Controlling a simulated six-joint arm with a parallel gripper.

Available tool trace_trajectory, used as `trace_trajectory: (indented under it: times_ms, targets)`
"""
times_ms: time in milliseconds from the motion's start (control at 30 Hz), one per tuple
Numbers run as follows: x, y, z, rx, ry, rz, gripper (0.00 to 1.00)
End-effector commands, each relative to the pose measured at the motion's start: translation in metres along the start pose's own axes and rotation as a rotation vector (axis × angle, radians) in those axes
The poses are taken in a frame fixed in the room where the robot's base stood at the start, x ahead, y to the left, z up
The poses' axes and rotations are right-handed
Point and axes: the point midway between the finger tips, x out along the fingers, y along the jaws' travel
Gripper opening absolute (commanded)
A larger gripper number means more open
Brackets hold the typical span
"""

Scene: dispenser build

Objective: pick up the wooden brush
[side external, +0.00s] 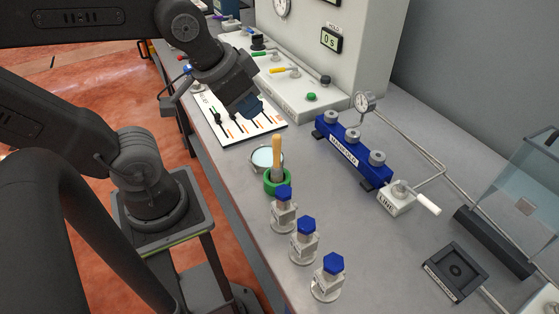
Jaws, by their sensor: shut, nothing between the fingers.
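The wooden brush (277,152) stands upright in a green ring-shaped holder (271,188) near the middle of the bench. Its tan handle points up, and a grey part shows just above the holder. My gripper (254,109) is above and beyond the brush, over the white labelled board, clear of the handle. It points down and to the right, its dark and blue end seen at an angle. It is shut and empty. The brush's lower end is hidden inside the holder.
A round pale dish (266,157) sits just behind the brush. Several blue-capped valves (304,242) stand in a row in front. The blue manifold (348,151) is to the right. The white board (226,124) with slots lies below my gripper. Bench between manifold and valves is clear.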

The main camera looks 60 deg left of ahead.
Motion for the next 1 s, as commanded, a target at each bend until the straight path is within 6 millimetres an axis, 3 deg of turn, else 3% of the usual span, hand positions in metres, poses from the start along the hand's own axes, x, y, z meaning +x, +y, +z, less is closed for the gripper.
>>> trace_trajectory:
  times_ms: [367,867,1000]
  targets:
    - [0.0,0.0,0.0,0.0,0.0,0.0,0.01]
    - [0.0,0.0,0.0,0.0,0.0,0.0,0.49]
    - [0.0,0.0,0.0,0.0,0.0,0.0,0.5]
